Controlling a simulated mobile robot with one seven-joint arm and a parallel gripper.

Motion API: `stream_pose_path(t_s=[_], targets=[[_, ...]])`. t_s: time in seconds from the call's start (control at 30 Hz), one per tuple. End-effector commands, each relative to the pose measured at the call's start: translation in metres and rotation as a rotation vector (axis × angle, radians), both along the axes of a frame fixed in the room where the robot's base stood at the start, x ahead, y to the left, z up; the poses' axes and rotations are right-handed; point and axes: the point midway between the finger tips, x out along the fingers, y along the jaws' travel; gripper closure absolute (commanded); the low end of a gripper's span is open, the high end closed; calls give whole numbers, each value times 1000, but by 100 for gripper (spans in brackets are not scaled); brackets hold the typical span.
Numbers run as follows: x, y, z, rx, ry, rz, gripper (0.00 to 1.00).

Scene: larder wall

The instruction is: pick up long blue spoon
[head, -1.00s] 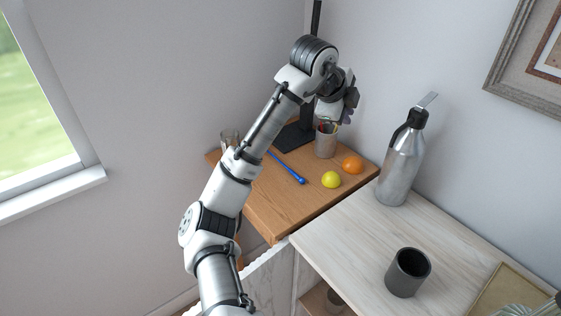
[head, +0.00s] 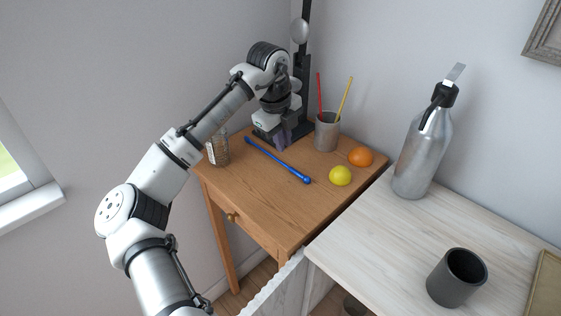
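The long blue spoon (head: 277,160) lies flat on the small wooden table (head: 257,202), running from the back left toward the front right. Its thicker end is at the front right. My gripper (head: 284,146) points down with purple-grey fingers, above or just behind the spoon's middle. It looks apart from the spoon, but its exact height is hard to judge. The fingers overlap in this view, so their opening does not show.
A grey cup (head: 327,136) holds a red and a yellow pencil. An orange (head: 360,157) and a lemon (head: 340,176) sit right of the spoon; a glass (head: 218,150) stands left. A steel bottle (head: 420,155) and dark mug (head: 457,278) stand on the pale counter (head: 385,235).

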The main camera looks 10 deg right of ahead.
Motion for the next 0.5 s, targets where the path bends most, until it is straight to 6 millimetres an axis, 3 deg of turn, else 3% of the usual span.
stream_pose_path(t_s=[0.1, 0.5], targets=[[2, -3, -19, 1, 3, 0, 88], [13, -6, -55, 1, 2, 3, 88]])
